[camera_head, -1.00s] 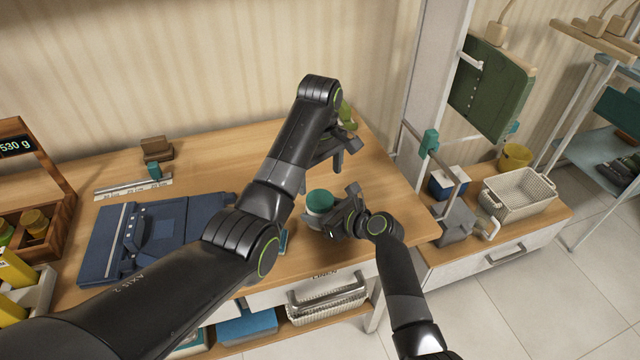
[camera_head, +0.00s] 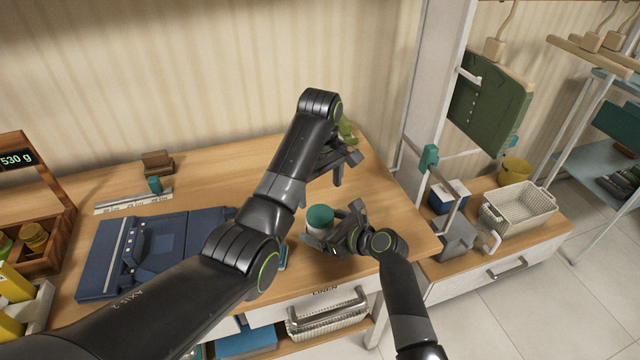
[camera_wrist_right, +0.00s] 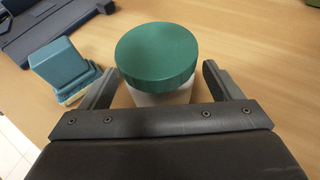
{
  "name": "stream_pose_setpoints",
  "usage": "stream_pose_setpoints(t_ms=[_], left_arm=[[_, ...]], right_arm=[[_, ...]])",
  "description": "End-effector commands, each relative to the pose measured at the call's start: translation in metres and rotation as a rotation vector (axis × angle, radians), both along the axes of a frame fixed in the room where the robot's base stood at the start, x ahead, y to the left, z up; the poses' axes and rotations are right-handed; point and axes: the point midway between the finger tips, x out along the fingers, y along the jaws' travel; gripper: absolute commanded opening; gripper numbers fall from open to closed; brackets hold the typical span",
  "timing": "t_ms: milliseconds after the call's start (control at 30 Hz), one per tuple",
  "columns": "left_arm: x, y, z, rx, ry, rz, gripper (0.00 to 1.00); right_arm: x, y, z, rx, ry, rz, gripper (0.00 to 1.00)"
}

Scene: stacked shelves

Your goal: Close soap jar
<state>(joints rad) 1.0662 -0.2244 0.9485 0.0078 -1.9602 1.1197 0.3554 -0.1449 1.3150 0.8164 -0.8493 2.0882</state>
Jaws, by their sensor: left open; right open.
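The soap jar (camera_head: 319,219) stands upright on the wooden table near its front edge, with a white body and a teal lid on top. It also shows in the right wrist view (camera_wrist_right: 157,60), where the lid sits over the body and hides its rim. My right gripper (camera_head: 325,235) is open, with its fingers on either side of the white body, below the lid; whether they touch it I cannot tell. My left gripper (camera_head: 342,170) is open and empty above the table, behind the jar.
A teal-topped brush (camera_wrist_right: 66,68) stands beside the jar. A green object (camera_head: 347,130) is behind my left gripper. Bare wood lies right of the jar, up to the table edge.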

Motion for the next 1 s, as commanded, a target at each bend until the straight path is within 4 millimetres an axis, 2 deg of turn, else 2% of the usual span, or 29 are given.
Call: stream_pose_setpoints(t_ms=[700, 1000], left_arm=[[0.000, 0.000, 0.007, 0.000, 0.000, 0.000, 0.84], [0.000, 0.000, 0.007, 0.000, 0.000, 0.000, 0.84]], right_arm=[[-0.080, -0.090, 0.049, -0.004, -0.002, -0.002, 0.85], [-0.100, -0.112, 0.062, -0.001, 0.000, -0.001, 0.85]])
